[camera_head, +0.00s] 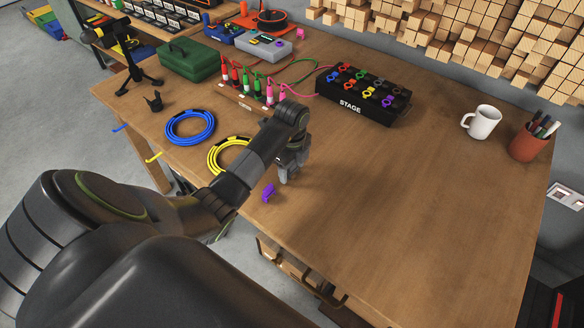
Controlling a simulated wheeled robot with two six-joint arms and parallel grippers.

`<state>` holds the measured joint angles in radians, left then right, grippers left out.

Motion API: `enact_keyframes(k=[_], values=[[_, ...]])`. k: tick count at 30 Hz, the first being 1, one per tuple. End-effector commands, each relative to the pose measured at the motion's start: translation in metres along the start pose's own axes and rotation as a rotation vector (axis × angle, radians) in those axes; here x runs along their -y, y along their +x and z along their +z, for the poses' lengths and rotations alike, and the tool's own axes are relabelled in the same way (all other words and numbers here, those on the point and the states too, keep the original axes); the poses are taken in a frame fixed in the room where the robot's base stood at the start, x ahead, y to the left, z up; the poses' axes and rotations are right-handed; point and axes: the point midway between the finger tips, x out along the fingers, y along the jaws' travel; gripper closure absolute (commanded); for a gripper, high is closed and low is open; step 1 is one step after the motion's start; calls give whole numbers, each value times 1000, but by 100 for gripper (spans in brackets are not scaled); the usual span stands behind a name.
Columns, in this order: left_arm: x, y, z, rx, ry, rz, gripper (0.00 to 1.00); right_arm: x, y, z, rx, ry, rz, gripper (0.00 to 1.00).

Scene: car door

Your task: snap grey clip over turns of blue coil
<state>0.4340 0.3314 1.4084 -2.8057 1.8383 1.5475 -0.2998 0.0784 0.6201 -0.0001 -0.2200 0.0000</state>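The blue coil (190,127) lies flat at the table's left side, with dark bands around its turns. A dark grey clip-like piece (379,81) sits on top of the black STAGE block (364,97) among several coloured clips. It is too small to tell exactly which piece is the grey clip. My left gripper (290,175) points down over the table, right of the yellow coil and well right of the blue coil. No object shows in it, but its finger gap is unclear. My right gripper is not in view.
A yellow coil (229,155) and a purple clip (268,192) lie near my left gripper. A small black object (153,102) stands behind the blue coil. Coloured plugs (247,84), a green case (188,60) and a white mug (482,122) stand farther back. The table's right middle is clear.

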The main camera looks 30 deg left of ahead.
Motion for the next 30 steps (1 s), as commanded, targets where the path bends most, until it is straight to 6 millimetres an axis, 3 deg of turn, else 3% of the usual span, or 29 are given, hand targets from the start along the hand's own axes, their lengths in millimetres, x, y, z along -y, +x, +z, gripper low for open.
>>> enact_keyframes(k=[1, 11, 20, 27, 30], values=[[0, 0, 0, 0, 0, 0, 46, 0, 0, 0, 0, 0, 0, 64], [0, -1, 0, 1, 0, -1, 87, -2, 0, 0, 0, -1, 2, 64], [1, -7, 1, 2, 0, -3, 87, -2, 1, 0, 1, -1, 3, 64], [2, -54, 1, 4, 2, -8, 87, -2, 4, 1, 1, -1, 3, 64], [1, -79, 1, 1, 0, -3, 87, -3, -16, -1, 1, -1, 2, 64]])
